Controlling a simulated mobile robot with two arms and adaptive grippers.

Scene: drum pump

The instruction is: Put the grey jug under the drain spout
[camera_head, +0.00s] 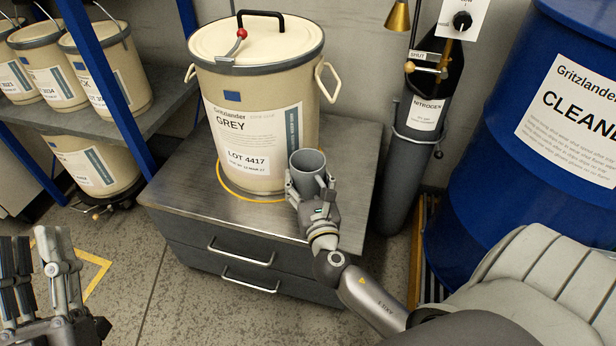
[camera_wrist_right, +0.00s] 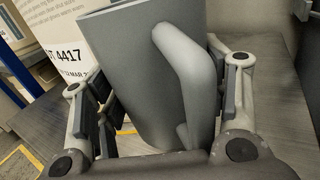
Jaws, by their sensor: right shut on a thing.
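The grey jug (camera_head: 308,165) is upright, just right of the front of the GREY pail, over the cabinet top. I cannot tell whether its base touches the top. My right gripper (camera_head: 311,190) is shut on the jug, with its fingers on either side. In the right wrist view the jug (camera_wrist_right: 135,70) fills the middle between the fingers (camera_wrist_right: 160,100), its handle facing the camera. My left gripper (camera_head: 38,262) is at the lower left, empty, with its fingers apart. I see no drain spout clearly in either view.
A cream pail labelled GREY (camera_head: 255,110) stands on the steel-topped drawer cabinet (camera_head: 180,190). A nitrogen cylinder (camera_head: 405,170) and a big blue drum (camera_head: 490,150) stand to the right. More pails (camera_head: 105,75) sit on a blue-framed shelf at the left.

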